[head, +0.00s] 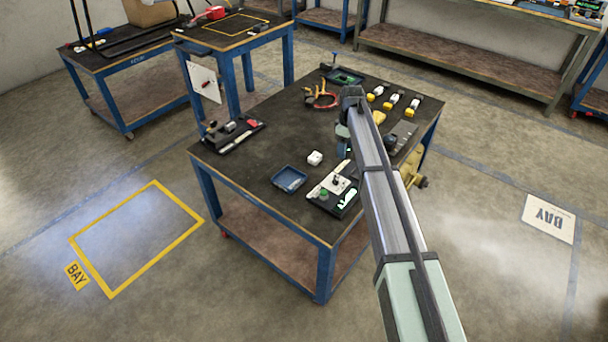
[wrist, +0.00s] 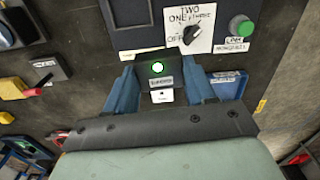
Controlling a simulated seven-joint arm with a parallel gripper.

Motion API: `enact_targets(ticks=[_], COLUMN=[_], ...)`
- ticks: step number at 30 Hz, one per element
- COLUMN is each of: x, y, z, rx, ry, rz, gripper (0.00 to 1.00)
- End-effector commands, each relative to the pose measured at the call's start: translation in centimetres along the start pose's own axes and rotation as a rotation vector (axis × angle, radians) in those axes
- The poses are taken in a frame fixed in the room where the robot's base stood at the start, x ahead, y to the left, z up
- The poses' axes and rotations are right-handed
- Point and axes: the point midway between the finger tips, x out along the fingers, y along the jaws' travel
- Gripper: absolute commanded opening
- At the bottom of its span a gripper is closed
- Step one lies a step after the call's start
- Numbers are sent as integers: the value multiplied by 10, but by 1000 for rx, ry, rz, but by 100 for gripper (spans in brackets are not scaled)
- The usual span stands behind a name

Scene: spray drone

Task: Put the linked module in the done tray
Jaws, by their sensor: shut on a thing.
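My gripper (wrist: 160,88) is shut on a small dark module (wrist: 157,70) with a lit green light and a label. The module sits between the two blue fingers. In the head view my gripper (head: 343,146) is over the worktable, and the module it holds cannot be made out. A blue tray (head: 289,179) with a dark floor lies near the table's front left edge, left of the switch station (head: 334,185). A blue labelled part (wrist: 229,80) beside the right finger may be this tray. I cannot read which tray it is.
The station's selector dial (wrist: 194,34) and green button (wrist: 240,26) are just past the module. A white block (head: 315,158) lies behind the tray. The table's middle left is clear.

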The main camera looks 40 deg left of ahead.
Motion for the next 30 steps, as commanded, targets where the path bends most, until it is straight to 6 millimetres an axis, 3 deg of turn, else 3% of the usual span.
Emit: enact_targets(ticks=[1, 6, 15, 19, 30], x=[1, 3, 7, 9, 9], y=[-15, -61, -121, -136, -132], z=[-20, -76, -140, -158, -158], rx=[-27, -106, -189, -162, 44], ry=[0, -2, -4, -3, 1], rz=[-1, -2, -4, -3, 1], gripper=[19, 19, 19, 19, 19])
